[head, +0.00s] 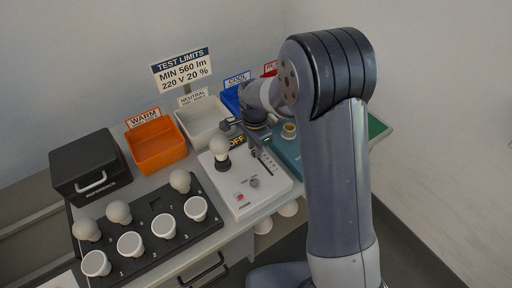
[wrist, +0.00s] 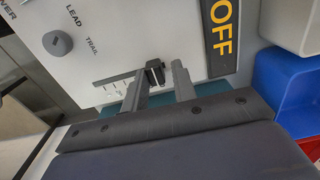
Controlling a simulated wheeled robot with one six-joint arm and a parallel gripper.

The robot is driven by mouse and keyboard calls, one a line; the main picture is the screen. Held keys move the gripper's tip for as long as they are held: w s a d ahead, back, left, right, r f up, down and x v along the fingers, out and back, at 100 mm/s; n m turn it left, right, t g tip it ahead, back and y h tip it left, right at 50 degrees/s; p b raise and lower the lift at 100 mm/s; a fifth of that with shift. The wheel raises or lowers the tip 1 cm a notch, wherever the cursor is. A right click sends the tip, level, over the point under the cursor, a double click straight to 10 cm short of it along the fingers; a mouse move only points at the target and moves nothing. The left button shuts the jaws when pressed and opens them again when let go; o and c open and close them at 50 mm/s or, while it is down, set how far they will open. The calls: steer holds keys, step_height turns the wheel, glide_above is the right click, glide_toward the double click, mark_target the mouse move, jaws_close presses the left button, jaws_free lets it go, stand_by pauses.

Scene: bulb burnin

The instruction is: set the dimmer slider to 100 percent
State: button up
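The dimmer slider's dark knob (wrist: 155,72) stands at one end of its slot in the white test panel (wrist: 110,30), in the wrist view. The slot with its scale marks (head: 267,162) runs away from the gripper's spot in the head view. My gripper (wrist: 161,76) has its two fingers on either side of the knob. The left finger is close to the knob or touching it, and a gap shows on the right, so it looks open. In the head view my gripper (head: 249,138) is over the slot's far end, partly hidden by my arm. The percentage cannot be read.
An OFF display (wrist: 221,35) lies beside the slot. A bulb (head: 220,147) stands on the panel, near a grey knob (wrist: 57,43). Orange (head: 157,146), white and blue (wrist: 285,90) bins are behind. A bulb rack (head: 150,208) and a reference box (head: 90,166) are to the left.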

steer(key=shift+o, duration=1.3)
step_height(320, 180, up, 11)
steer(key=shift+b, duration=0.35)
steer(key=shift+f, duration=0.1)
step_height(320, 180, down, 11)
steer(key=shift+s+p, duration=0.1)
steer(key=shift+p, duration=0.3)
steer(key=shift+s+d, duration=0.1)
steer(key=shift+d, duration=0.05)
steer(key=shift+s+d, duration=0.25)
steer(key=shift+s, duration=0.2)
